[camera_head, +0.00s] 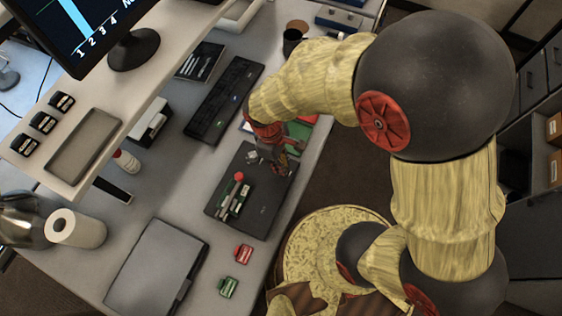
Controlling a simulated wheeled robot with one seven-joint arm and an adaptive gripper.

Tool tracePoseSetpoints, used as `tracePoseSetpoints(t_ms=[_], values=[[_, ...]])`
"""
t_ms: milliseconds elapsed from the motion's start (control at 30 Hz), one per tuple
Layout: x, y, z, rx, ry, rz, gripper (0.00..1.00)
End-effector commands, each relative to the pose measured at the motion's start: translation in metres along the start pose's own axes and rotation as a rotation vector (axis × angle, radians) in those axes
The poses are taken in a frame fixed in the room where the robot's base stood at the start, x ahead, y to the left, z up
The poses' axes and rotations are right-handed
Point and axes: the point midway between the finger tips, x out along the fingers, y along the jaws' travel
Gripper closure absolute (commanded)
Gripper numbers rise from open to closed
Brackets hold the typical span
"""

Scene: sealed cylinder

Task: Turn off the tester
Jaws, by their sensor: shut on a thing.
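The tester looks to be the dark flat panel (262,205) near the table's right edge. On it are a red round button (239,176), green and white modules (235,200) standing in slots, and a small silvery part (252,157) near the far end. My gripper (272,157) is low over the panel's far end, right beside the silvery part. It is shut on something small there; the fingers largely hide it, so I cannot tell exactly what. The panel's far right corner is partly covered by the gripper.
A red module (243,253) and a green module (228,287) lie loose in front of the panel. A grey closed case (155,270) lies at left front. A dark mug (291,42) stands behind.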

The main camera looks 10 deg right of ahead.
Motion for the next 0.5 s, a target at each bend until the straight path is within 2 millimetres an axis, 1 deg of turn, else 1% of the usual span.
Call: tracePoseSetpoints(t_ms=[33,200,500], values=[[-0.0006,0.0002,0.0032,0.005,0.033,-0.001,1.0],[0.0014,-0.0001,0.0043,0.003,0.114,0.0,1.0],[0.002,-0.0001,0.0041,0.0,0.128,0.001,1.0]])
